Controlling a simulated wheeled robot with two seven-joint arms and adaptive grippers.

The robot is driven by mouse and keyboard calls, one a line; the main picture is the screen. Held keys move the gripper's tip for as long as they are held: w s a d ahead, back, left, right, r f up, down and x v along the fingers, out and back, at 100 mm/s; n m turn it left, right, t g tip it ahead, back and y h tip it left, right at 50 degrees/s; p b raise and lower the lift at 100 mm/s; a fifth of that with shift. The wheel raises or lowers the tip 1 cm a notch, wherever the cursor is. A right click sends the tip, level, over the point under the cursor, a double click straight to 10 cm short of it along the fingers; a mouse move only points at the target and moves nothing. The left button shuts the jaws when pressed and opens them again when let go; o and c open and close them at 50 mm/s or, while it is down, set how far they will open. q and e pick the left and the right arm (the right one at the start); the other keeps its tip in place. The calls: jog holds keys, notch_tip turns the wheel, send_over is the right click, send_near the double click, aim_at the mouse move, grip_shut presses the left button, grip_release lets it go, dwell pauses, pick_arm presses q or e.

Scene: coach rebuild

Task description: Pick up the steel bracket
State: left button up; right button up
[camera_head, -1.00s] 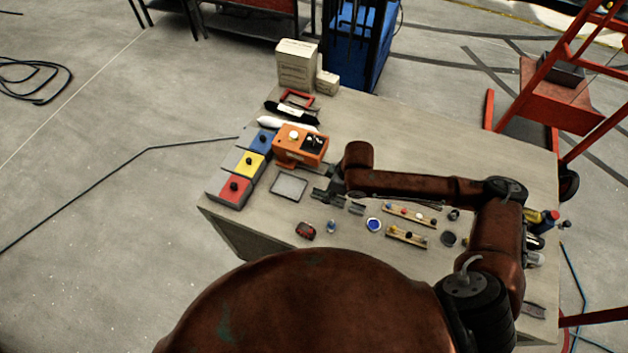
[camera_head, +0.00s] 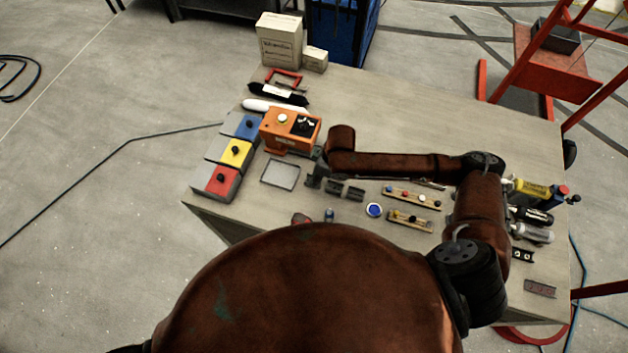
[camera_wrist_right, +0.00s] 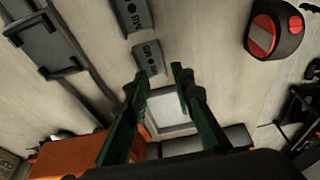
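Two short grey pieces marked M8 lie in a row on the workbench (camera_head: 410,110), right of the light tray. The nearer one shows in the wrist view (camera_wrist_right: 150,57) just beyond my fingertips; the other (camera_wrist_right: 133,15) is past it. A dark angled piece with two holes (camera_head: 522,255) lies at the bench's right side. I cannot tell for sure which is the steel bracket. My right gripper (camera_head: 315,178) hangs low beside the M8 pieces; in the wrist view (camera_wrist_right: 160,76) its fingers are apart with nothing between them. My left gripper is not in view.
The orange box (camera_head: 290,132) and grey tray (camera_head: 280,174) stand left of my right gripper. Button boxes (camera_head: 222,181) line the left edge. A red and black object (camera_wrist_right: 275,30) and small racks (camera_head: 412,195) are close by. Screwdrivers (camera_head: 530,188) lie right. The back right is clear.

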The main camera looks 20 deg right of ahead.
jog(key=shift+s+p+x, duration=0.15)
jog(key=shift+p+x, duration=0.05)
jog(key=shift+x, duration=0.95)
jog(key=shift+s+p+x, duration=0.2)
jog(key=shift+x, duration=0.9)
jog(key=shift+a, duration=0.1)
grip_shut()
